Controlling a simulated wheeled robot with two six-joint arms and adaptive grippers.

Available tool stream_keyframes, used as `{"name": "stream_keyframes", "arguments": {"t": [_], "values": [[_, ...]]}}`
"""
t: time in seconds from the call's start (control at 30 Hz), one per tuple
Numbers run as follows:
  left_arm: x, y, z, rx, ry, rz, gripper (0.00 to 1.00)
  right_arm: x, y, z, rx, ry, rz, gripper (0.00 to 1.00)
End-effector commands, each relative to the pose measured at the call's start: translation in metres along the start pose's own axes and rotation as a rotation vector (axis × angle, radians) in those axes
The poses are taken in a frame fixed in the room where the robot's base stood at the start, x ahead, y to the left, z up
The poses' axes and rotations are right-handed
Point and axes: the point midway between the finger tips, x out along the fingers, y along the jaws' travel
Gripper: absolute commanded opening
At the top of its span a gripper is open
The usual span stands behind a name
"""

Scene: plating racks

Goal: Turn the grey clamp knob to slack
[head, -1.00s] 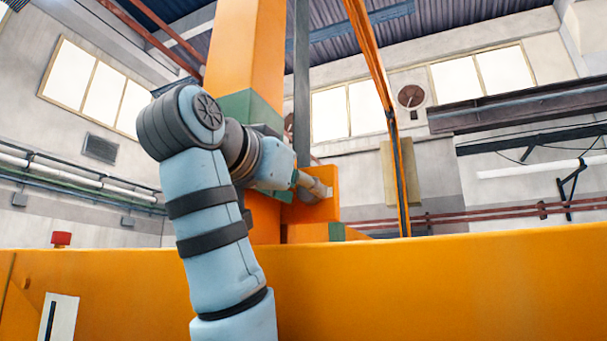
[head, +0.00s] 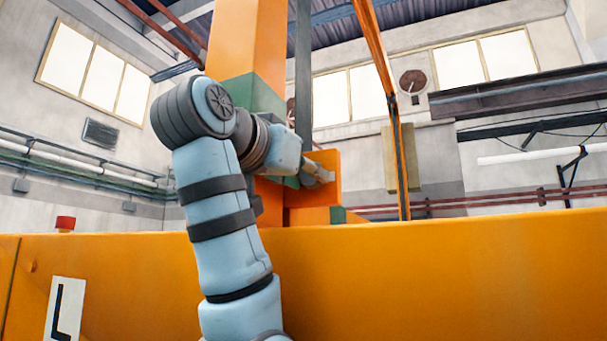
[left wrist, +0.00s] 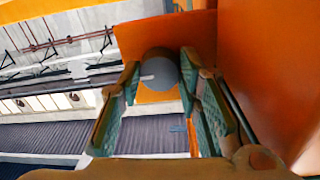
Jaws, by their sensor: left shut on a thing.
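The grey clamp knob (left wrist: 160,72) shows in the left wrist view as a dark round cylinder with a pale mark on its left side. It sits against an orange bracket (left wrist: 190,38). My left gripper (left wrist: 158,80) has its two green-padded fingers on either side of the knob and is shut on it. In the head view my left gripper (head: 316,172) is small and up against the orange bracket (head: 325,160); the knob is hard to make out there. My right gripper is in neither view.
A tall orange post (head: 246,45) with a green band stands behind my left arm. A wide orange panel (head: 430,270) crosses the foreground, with a white L plate (head: 64,310) at its left and a red cap (head: 65,223) behind its top edge.

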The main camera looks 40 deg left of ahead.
Motion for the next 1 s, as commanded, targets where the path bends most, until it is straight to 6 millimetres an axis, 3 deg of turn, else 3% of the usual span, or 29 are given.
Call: {"name": "stream_keyframes", "arguments": {"t": [0.37, 1.0], "values": [[0.000, 0.001, 0.002, -0.230, 0.015, -0.002, 0.04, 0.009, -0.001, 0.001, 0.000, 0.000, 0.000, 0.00], [0.000, 0.001, 0.002, -0.834, 0.051, -0.009, 0.04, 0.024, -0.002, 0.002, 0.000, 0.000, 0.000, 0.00]]}}
